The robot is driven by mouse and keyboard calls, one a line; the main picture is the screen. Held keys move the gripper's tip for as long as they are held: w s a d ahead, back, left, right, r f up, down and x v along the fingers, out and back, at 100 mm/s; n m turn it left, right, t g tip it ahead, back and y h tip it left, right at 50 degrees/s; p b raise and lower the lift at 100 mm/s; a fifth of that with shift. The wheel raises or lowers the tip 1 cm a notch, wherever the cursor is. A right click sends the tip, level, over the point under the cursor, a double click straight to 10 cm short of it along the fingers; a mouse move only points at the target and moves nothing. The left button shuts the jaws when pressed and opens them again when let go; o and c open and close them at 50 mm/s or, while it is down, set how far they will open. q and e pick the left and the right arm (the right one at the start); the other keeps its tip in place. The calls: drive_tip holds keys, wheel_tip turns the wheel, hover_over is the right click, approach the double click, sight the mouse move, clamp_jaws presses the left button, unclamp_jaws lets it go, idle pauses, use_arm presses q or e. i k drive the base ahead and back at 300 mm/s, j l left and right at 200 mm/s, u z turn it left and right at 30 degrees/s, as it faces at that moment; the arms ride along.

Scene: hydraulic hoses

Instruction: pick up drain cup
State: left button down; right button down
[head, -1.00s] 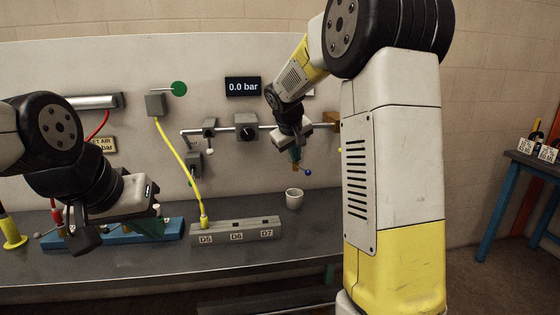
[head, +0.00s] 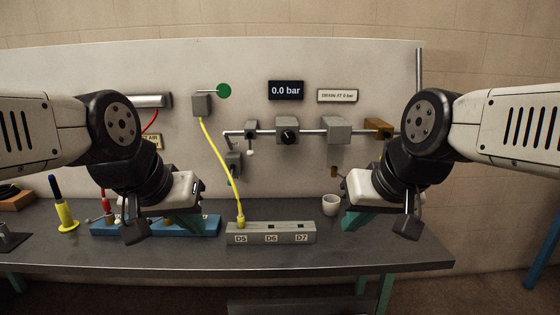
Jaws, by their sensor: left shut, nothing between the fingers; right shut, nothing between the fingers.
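The drain cup is a small white cup (head: 329,205) standing upright on the grey bench, right of the grey block labelled D5, D6 and D7. My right gripper (head: 356,221) is just right of the cup in the picture and looks apart from it, nearer the camera. It is shut and empty, its fingers partly hidden by the hand. My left gripper (head: 167,217) is far to the left, in front of the blue rack, shut and empty. The cup's lower right side is close to the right hand's outline.
The grey block (head: 265,240) holds a yellow hose (head: 216,160) at D5. A blue rack (head: 205,226) and a yellow fitting (head: 66,215) are at left. A pipe with valves (head: 310,130) crosses the back panel. The bench front (head: 330,257) is clear.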

sight(331, 209)
drive_tip(key=i+l+u, duration=0.2)
drive_tip(key=l+u, duration=0.25)
drive_tip(key=l, duration=0.2)
drive_tip(key=i+l+u, duration=0.2)
drive_tip(key=l, duration=0.2)
drive_tip(key=l+u, duration=0.2)
drive_tip(key=l, duration=0.15)
